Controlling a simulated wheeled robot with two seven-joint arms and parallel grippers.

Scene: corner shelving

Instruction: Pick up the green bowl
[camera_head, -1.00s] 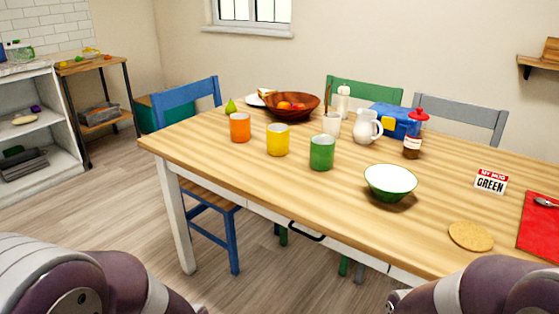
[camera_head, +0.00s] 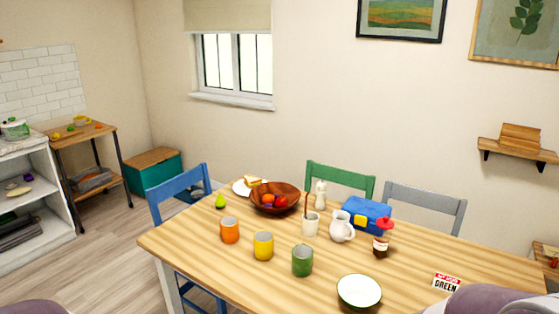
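The green bowl (camera_head: 359,292), white inside with a green outer wall, stands upright on the wooden table (camera_head: 200,262) near the bottom edge of the head view. Nothing touches it. Part of my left arm shows at the bottom left corner, and part of my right arm at the bottom right, to the right of the bowl. Neither gripper shows in the view.
Behind are a white pitcher (camera_head: 341,227), a red-capped bottle (camera_head: 382,240) and a blue box (camera_head: 367,214).

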